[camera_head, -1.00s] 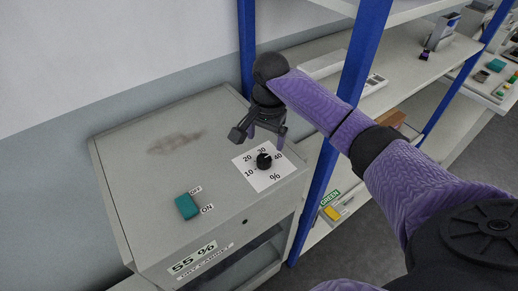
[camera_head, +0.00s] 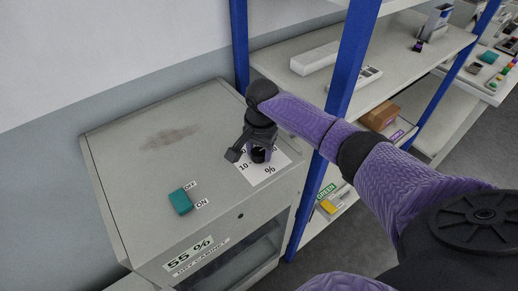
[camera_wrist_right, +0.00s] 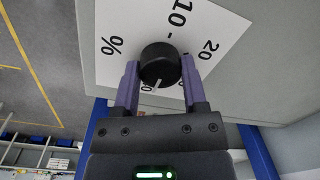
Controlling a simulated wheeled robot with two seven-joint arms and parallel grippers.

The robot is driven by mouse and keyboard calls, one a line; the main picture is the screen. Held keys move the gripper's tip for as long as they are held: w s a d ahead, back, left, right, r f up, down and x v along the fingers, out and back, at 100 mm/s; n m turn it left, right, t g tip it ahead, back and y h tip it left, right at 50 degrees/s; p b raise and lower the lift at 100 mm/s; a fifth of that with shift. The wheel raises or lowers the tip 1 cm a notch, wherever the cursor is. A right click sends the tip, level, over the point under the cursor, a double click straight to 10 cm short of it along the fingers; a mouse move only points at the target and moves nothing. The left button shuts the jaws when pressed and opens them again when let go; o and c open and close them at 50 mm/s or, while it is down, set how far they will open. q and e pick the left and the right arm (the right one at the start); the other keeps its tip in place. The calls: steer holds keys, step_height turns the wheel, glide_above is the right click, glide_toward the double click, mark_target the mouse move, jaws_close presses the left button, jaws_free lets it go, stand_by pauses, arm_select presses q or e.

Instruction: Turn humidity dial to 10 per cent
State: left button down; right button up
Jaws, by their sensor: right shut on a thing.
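The humidity dial is a black round knob (camera_wrist_right: 160,62) on a white scale card (camera_head: 268,172) on top of the grey dry cabinet (camera_head: 130,165). My right gripper (camera_wrist_right: 160,75) has come down over the dial from above, one purple finger on each side, shut on it. In the wrist view the 10 and 20 marks show; part of another number shows below the knob, and the rest is hidden by the fingers. The knob's white pointer line faces that partly hidden number, away from 10. In the head view the right gripper (camera_head: 259,150) covers much of the dial. My left gripper is not in view.
A teal OFF/ON switch (camera_head: 180,201) sits left of the dial on the cabinet top. The cabinet front carries a 55 % display (camera_head: 188,253). A blue shelf post (camera_head: 350,75) stands right of the cabinet, close to my right arm. The rear cabinet top is clear.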

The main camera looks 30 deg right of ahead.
jaws_close()
steer(key=shift+r, duration=0.1)
